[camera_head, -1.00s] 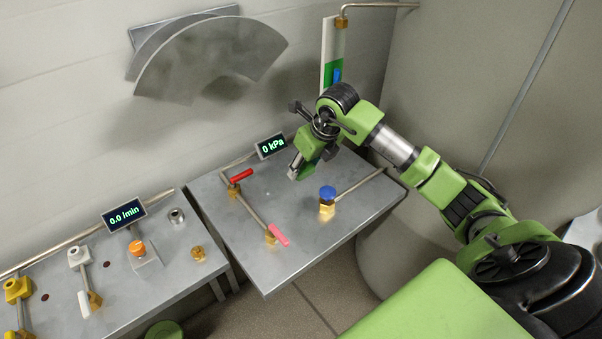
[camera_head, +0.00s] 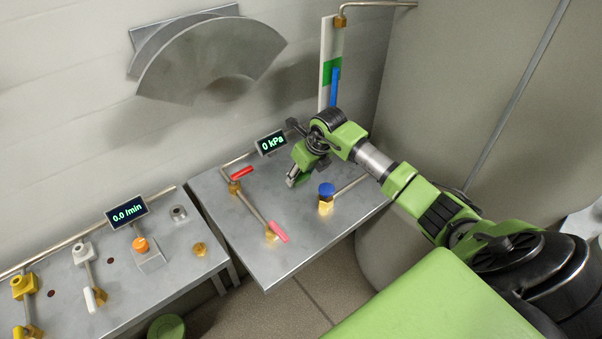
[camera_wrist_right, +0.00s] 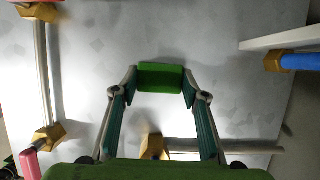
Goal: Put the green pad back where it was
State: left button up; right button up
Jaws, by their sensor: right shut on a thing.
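The green pad (camera_wrist_right: 161,77) is a small green block between the fingertips of my right gripper (camera_wrist_right: 160,84) in the right wrist view. The gripper is shut on it, one finger at each end, above the grey panel (camera_wrist_right: 235,95). In the head view my right gripper (camera_head: 292,180) points down over the back middle of the panel (camera_head: 285,262), left of the blue-knobbed valve (camera_head: 326,192). I cannot clearly make out the pad there, nor whether it touches the panel. My left gripper is not in view.
A red-handled valve (camera_head: 240,174) and a pink-handled valve (camera_head: 278,232) stand left of the gripper. A 0 kPa display (camera_head: 271,143) is behind. A white gauge board with a green band (camera_head: 332,72) stands at the back. The panel's front is clear.

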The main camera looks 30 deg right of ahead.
jog(key=o, duration=1)
jog(key=shift+f, duration=0.1)
jog(key=shift+r, duration=0.2)
jog(key=b+v, duration=0.1)
jog(key=v, duration=1.1)
